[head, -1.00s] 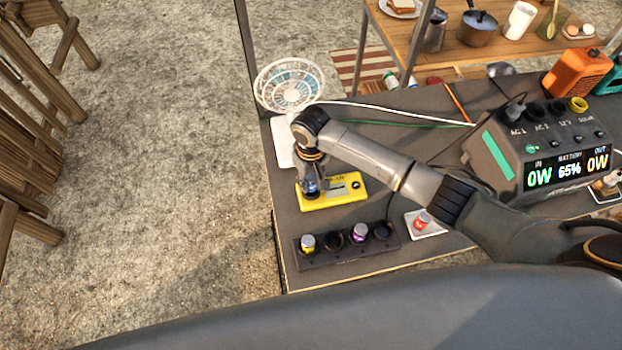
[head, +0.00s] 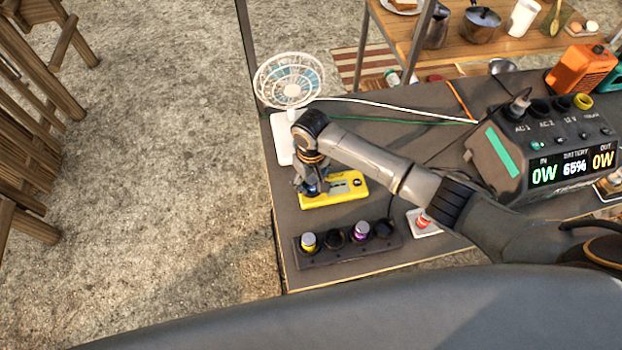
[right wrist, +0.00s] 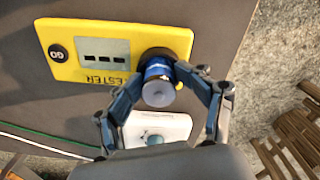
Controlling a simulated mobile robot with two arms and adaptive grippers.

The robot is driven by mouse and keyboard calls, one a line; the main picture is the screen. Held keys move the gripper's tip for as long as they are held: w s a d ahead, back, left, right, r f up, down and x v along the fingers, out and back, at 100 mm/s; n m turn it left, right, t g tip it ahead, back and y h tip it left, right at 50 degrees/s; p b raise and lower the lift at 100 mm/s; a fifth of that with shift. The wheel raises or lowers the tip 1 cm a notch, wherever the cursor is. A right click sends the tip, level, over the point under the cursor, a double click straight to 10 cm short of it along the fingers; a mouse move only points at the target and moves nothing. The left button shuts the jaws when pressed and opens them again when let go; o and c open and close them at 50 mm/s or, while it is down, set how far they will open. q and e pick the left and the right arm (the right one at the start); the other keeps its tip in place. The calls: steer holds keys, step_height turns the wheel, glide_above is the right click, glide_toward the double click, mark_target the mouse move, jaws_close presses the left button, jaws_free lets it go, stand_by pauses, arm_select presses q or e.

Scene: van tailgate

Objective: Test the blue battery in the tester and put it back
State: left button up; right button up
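The yellow tester (head: 345,192) lies on the dark table, and it also shows in the right wrist view (right wrist: 95,70). The blue battery (right wrist: 158,86) stands upright in the round socket at the tester's end. My right gripper (right wrist: 160,75) is over that end, fingers spread on both sides of the battery, seemingly with small gaps. In the head view the right gripper (head: 312,187) mostly hides the battery. The battery rack (head: 345,253) holds a yellow and a purple battery and dark empty-looking slots. My left gripper is not visible.
A white fan (head: 290,80) stands behind the tester. A power station (head: 545,150) is at right, with cables crossing the table behind my arm. The table's left edge is close.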

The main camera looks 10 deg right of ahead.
steer(key=shift+s, duration=0.1)
steer(key=shift+r, duration=0.1)
step_height(320, 180, up, 12)
stand_by(0.7)
stand_by(0.3)
